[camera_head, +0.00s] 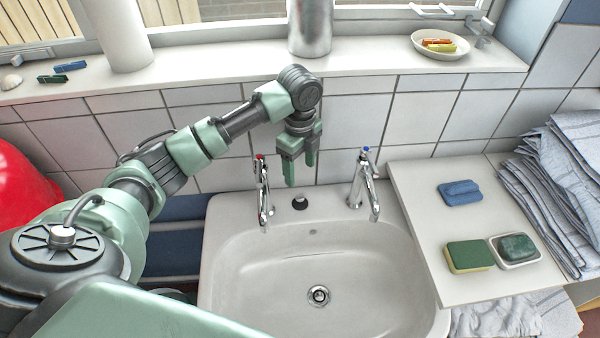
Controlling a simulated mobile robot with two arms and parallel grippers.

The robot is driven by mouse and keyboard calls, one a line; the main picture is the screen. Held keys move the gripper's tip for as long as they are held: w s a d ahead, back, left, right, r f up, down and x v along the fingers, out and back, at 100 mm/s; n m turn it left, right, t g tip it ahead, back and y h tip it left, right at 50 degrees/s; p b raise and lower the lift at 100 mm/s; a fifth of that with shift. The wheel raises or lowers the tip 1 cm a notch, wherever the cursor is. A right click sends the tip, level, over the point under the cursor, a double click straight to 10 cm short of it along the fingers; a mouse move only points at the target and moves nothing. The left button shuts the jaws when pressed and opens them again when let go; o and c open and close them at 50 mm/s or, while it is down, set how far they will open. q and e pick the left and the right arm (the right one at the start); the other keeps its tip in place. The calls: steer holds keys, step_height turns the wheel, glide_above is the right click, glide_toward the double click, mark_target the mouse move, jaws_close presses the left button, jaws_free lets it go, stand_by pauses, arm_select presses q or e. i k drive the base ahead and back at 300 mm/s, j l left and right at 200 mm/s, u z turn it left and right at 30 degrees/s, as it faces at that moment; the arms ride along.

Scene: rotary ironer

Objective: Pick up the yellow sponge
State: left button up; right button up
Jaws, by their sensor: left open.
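The yellow sponge (469,257) lies on the white counter (425,210) to the right of the sink, its green side up and its yellow edge showing at the front. My left gripper (299,172) hangs above the back of the sink between the two taps, fingers pointing down. It is open and empty, well to the left of the sponge and apart from it. My right gripper is not in the view.
A green soap in a white dish (516,250) sits right beside the sponge, and a blue sponge (460,192) lies behind it. Folded towels (565,180) are piled at the right. Two taps (363,183) rise from the white sink (250,270).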

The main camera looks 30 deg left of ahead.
mark_target(462, 256)
steer(key=k+l, duration=0.15)
steer(key=l, duration=0.2)
steer(key=k+l, duration=0.15)
steer(key=l, duration=0.25)
steer(key=k+l, duration=0.15)
steer(key=l, duration=0.2)
steer(key=k+l, duration=0.1)
steer(key=l, duration=0.3)
steer(key=k+l, duration=0.15)
steer(key=l, duration=0.2)
steer(key=k+l, duration=0.15)
steer(key=l, duration=0.25)
steer(key=k+l, duration=0.15)
steer(key=l, duration=0.2)
